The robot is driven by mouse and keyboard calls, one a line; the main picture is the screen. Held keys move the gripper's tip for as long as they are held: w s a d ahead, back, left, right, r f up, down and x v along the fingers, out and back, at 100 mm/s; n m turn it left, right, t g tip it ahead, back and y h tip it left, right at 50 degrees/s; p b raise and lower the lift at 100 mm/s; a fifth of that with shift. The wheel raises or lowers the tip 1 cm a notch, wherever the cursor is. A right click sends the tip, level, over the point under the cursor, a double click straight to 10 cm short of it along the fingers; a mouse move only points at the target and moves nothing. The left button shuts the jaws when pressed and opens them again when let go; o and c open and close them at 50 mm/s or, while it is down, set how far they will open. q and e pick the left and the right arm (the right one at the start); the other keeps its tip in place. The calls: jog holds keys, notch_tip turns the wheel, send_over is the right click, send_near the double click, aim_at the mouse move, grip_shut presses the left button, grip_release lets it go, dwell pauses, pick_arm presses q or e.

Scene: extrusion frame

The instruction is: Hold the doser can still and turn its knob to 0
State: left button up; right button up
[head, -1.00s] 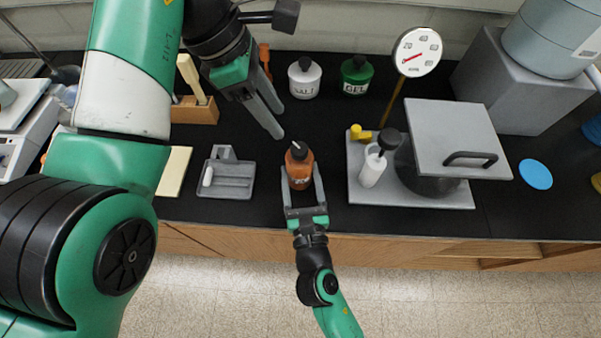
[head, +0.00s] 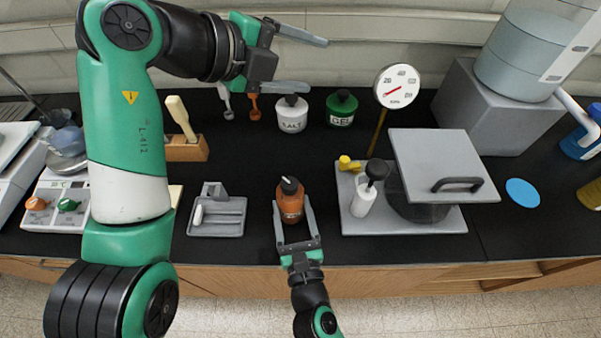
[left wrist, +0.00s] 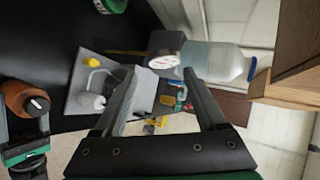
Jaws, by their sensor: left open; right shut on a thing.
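The doser can (head: 290,207) is an orange-brown can with a black knob (head: 289,186) on top that carries a light pointer mark. It stands upright near the counter's front edge. My right gripper (head: 295,222) is shut on the can, one finger on each side. The can also shows at the left edge of the left wrist view (left wrist: 17,97). The number markings around the knob are too small to read. My left gripper (head: 316,64) is open and empty, raised well behind the can, near the wall, with its fingers pointing right.
A grey tray (head: 232,230) lies left of the can. A grey plate (head: 440,224) with a white bottle (head: 363,200) and a lidded pot is to the right. White (head: 292,115) and green (head: 341,108) jars stand behind. A dial thermometer (head: 397,87) rises at back right.

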pick_arm(q)
notch_tip(320, 180, down, 2)
jog(key=s+a+f+n+t+h, duration=0.1)
jog(key=a+n+t+h, duration=0.15)
jog(key=n, duration=0.65)
jog(key=n+t, duration=0.2)
jog(key=n, duration=0.8)
send_near(296, 180)
jog(key=shift+h, duration=0.35)
jog(key=x, duration=0.7)
jog(key=f+x, duration=0.1)
jog(key=x, duration=0.3)
jog(key=shift+w, duration=0.5)
jog(key=shift+f, duration=0.1)
grip_shut()
